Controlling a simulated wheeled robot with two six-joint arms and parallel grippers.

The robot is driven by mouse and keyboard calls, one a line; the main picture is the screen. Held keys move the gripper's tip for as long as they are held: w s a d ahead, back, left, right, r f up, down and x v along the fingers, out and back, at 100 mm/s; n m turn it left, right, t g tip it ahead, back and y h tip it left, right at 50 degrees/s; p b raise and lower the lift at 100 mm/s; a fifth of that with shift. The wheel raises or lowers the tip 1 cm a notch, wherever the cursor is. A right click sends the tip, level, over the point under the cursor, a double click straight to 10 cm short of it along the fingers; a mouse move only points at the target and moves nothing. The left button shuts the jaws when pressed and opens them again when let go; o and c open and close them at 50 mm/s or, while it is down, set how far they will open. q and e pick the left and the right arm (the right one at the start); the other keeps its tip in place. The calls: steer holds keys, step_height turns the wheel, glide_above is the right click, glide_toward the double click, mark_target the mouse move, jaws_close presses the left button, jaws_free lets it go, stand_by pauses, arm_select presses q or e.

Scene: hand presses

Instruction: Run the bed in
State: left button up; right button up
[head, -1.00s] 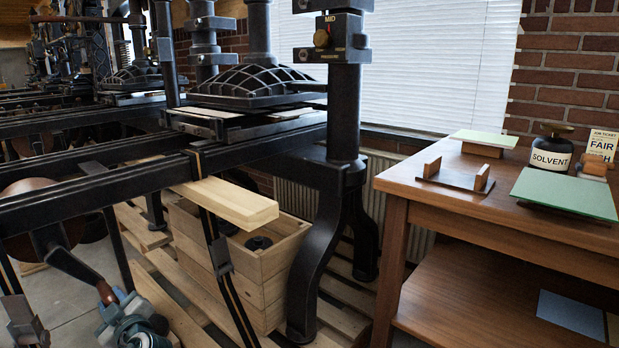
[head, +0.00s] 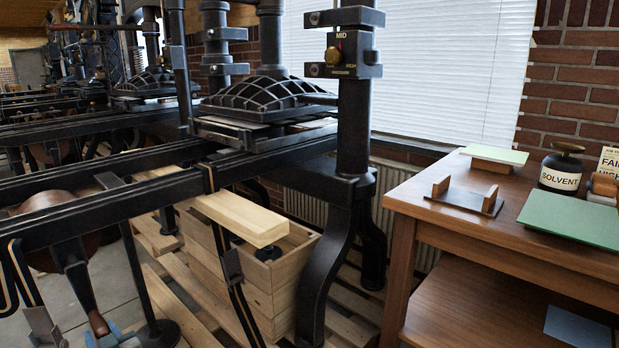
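The hand press in front has black rails (head: 105,207) running in from the left to its upright frame. Its flat bed (head: 262,137) lies under the domed, ribbed black platen (head: 262,98), with a pale edge showing between them. A round wooden drum (head: 47,213) sits below the rails at left. A crank arm (head: 78,270) slopes down from it to a brown wooden handle (head: 98,323). My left gripper (head: 102,335), with blue fingers, is at this handle on both sides and looks shut on it. The bottom edge cuts off most of this gripper. My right gripper is out of view.
A wooden bench (head: 430,222) at right carries a solvent jar (head: 560,176), a green plate (head: 575,222) and a small wooden-ended rack (head: 466,196). A wooden crate (head: 235,285) stands on pallets under the press. More presses stand behind at left.

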arm_select(q)
steer(key=o, duration=0.7)
steer(key=shift+s+a+f, duration=0.1)
steer(key=shift+s+a, duration=0.2)
steer(key=shift+o, duration=1.4)
steer(key=shift+w+d, duration=0.1)
steer(key=shift+d, duration=0.05)
steer(key=shift+s+d, duration=0.3)
steer(key=shift+d, duration=0.15)
steer(key=b+v, duration=0.1)
steer(key=v, duration=0.7)
